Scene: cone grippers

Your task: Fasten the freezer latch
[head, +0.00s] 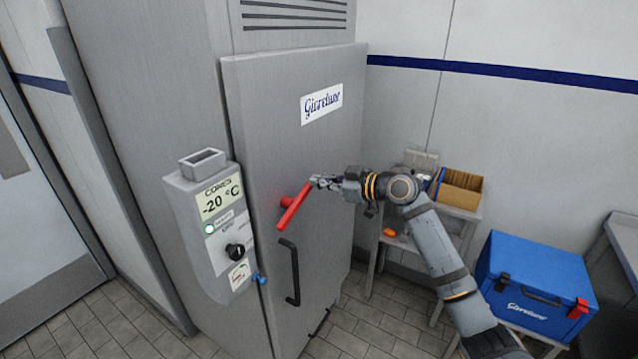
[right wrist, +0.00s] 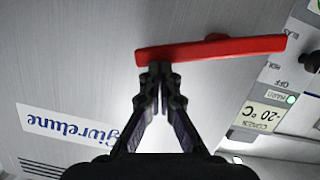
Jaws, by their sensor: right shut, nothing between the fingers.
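The red freezer latch lever (head: 294,207) sits on the grey freezer door (head: 270,130), slanting from upper right to lower left. A red round part (head: 286,202) shows beside its middle. My right gripper (head: 316,182) is at the lever's upper end, its fingers closed with nothing between them. In the right wrist view, the fingertips (right wrist: 160,70) lie against or just short of the lever's edge (right wrist: 225,48); I cannot tell whether they touch. The door looks closed against the freezer body. My left gripper is out of view.
A black door handle (head: 291,272) sticks out below the lever. A control box (head: 212,235) reading -20 °C stands left of the door. On the right are a small table with a cardboard box (head: 459,190) and a blue cooler (head: 535,285). Tiled floor (head: 370,325) lies below.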

